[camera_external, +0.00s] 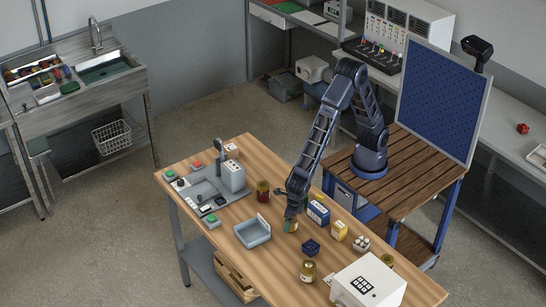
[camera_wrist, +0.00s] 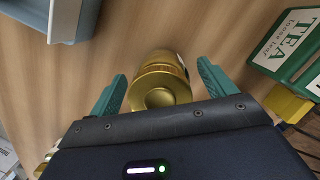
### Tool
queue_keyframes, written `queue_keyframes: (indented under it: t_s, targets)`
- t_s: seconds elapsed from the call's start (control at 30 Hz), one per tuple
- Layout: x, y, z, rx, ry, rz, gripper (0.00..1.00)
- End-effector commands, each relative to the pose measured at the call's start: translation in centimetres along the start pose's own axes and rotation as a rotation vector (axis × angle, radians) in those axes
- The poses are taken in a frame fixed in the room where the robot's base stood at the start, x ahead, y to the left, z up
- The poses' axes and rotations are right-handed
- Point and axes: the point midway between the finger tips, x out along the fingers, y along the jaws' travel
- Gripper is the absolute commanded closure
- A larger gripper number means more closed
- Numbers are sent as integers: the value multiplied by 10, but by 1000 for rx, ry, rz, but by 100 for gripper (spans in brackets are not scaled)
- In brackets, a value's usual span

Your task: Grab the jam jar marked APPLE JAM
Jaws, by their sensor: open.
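A jar with a gold lid (camera_wrist: 158,82) lies between the two teal fingers of my gripper (camera_wrist: 163,88) in the wrist view, with visible gaps at both sides. Its label is turned away and cannot be read. In the external view my gripper (camera_external: 291,214) points down over this jar (camera_external: 291,226), partly hiding it. Other jars stand on the wooden table: a dark red one (camera_external: 263,191), a gold-lidded one (camera_external: 308,271) towards the front, and one (camera_external: 387,260) beside the white box. No jar's marking is legible. My gripper is open and empty.
A pale blue tray (camera_external: 252,232) is left of the jar; its edge shows in the wrist view (camera_wrist: 35,14). A green TEA box (camera_wrist: 284,48) is close on the right.

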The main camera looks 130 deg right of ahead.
Motion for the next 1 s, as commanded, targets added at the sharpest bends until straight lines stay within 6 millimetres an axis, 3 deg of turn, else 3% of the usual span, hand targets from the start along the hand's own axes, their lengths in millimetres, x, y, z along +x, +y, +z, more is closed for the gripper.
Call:
queue_keyframes:
  t_s: [0.1,0.4,0.77,1.0]
  targets:
    - [0,0,0,0,0,0,17]
    - [0,0,0,0,0,0,76]
    - [-8,0,2,1,-1,2,77]
    - [-48,1,8,2,-2,4,77]
